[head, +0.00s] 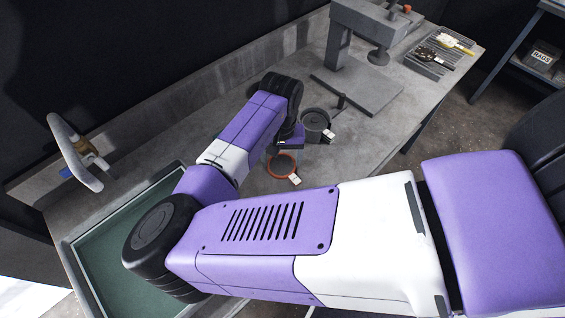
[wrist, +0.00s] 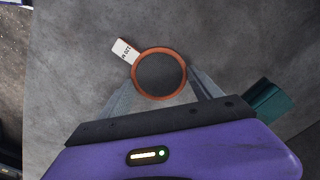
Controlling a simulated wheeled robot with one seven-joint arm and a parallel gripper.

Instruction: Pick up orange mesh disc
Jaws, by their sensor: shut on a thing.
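The orange mesh disc (head: 282,166) has an orange rim, dark mesh and a small white label tab. In the head view it shows at or just above the grey bench, below my wrist. In the wrist view the disc (wrist: 159,74) sits between the two grey fingers of my gripper (wrist: 160,82), with the tab pointing to the upper left. My gripper is shut on the disc's rim from both sides. In the head view my arm hides the fingers. I cannot tell whether the disc touches the bench.
A dark round container (head: 314,122) with a white tag stands close behind the disc.

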